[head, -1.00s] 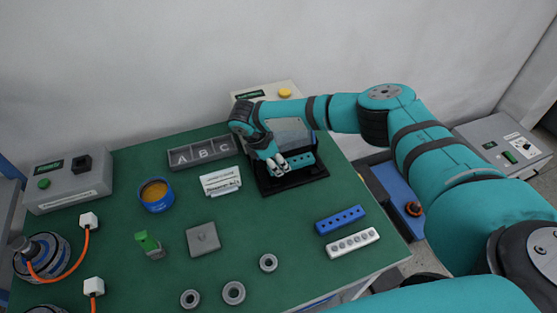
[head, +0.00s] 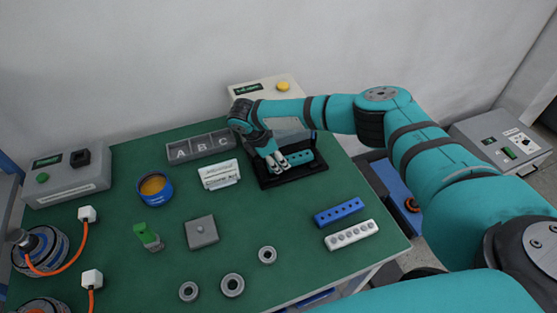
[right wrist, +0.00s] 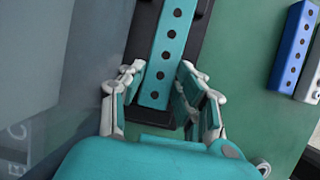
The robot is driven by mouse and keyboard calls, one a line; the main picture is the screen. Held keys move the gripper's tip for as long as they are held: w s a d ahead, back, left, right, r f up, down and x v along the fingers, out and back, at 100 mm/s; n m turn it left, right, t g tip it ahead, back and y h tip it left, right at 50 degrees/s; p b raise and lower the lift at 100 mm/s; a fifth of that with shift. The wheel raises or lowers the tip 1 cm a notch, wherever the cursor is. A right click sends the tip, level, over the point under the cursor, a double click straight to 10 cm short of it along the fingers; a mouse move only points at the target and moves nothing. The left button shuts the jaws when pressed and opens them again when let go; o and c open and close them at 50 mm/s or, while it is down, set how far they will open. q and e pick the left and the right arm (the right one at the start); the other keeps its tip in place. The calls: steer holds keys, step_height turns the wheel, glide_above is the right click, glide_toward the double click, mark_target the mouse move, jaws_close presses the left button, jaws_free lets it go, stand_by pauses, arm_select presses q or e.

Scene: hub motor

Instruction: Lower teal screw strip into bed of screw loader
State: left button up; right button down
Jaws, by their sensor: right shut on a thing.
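The teal screw strip (head: 303,157) has a row of dark holes along its top. It lies lengthwise over the black bed (head: 318,168) of the screw loader (head: 239,91). My right gripper (head: 277,161) is shut on the strip near one end. In the right wrist view the fingers (right wrist: 158,98) stand on both sides of the near end of the strip (right wrist: 168,55), with the dark bed (right wrist: 140,45) below and around it. I cannot tell whether the strip touches the bed floor. My arm hides part of the loader. My left gripper is not in view.
A blue strip (head: 339,212) and a white strip (head: 352,235) lie right of the loader. Several metal rings lie at the table's front. The green mat is clear between the loader and the blue strip.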

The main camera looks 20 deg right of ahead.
steer(key=shift+d+f, duration=0.1)
steer(key=shift+f, duration=0.25)
steer(key=c, duration=0.8)
jaws_free()
steer(key=shift+c, duration=0.2)
steer(key=shift+r, duration=0.1)
steer(key=shift+w+r, duration=0.25)
steer(key=shift+r, duration=0.15)
steer(key=v, duration=1.1)
steer(key=shift+s+a, duration=0.3)
steer(key=shift+s, duration=0.05)
steer(key=shift+s, duration=0.1)
